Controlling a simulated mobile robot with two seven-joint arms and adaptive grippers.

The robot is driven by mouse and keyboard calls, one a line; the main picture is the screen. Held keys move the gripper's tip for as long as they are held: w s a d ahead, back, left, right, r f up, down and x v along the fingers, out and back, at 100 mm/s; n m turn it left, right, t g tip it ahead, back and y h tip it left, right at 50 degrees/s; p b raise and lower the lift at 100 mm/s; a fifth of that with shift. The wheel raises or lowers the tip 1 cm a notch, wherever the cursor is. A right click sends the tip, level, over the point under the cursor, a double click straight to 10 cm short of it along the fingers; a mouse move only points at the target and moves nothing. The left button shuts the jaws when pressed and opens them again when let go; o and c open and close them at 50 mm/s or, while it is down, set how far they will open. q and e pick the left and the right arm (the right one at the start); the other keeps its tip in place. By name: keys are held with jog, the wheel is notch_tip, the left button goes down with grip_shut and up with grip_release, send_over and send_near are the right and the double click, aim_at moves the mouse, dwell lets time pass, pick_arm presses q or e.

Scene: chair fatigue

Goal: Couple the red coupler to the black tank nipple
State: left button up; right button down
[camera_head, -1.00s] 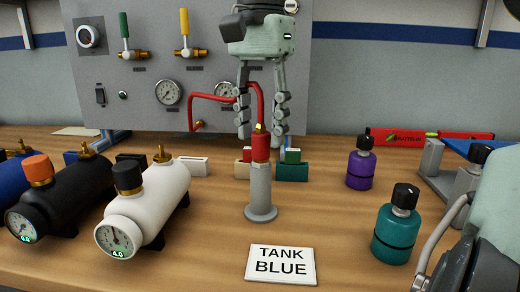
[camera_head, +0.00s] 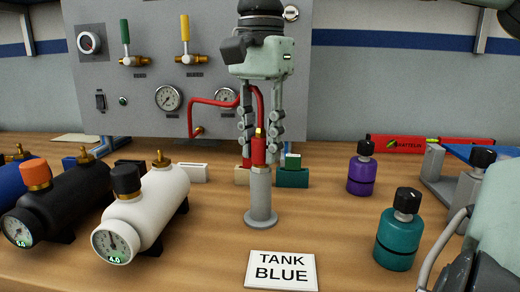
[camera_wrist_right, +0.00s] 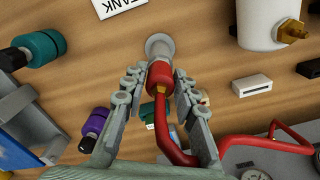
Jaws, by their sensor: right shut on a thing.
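The red coupler (camera_head: 259,151) stands upright on top of a grey post (camera_head: 261,194) in the middle of the table, with a red hose running from it to the panel. My right gripper (camera_head: 260,158) comes from above and is shut on the coupler, one finger on each side. The right wrist view shows the red coupler (camera_wrist_right: 160,78) between the fingers, over the post's round base. The black tank (camera_head: 72,200) with an orange knob lies at the left; its brass nipple (camera_head: 85,154) points up and is bare.
The white tank (camera_head: 148,212) lies between the black tank and the post; a blue tank (camera_head: 10,186) is at the far left. A "TANK BLUE" card (camera_head: 282,270) lies in front. Teal (camera_head: 397,238) and purple (camera_head: 361,174) bottles stand right. The panel (camera_head: 190,65) rises behind.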

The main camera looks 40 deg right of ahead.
aim_at(261, 128)
jog(key=shift+r, duration=0.1)
jog(key=shift+r+p, duration=0.8)
jog(key=shift+p, duration=0.2)
jog(key=shift+r, duration=0.75)
jog(key=shift+r, duration=2)
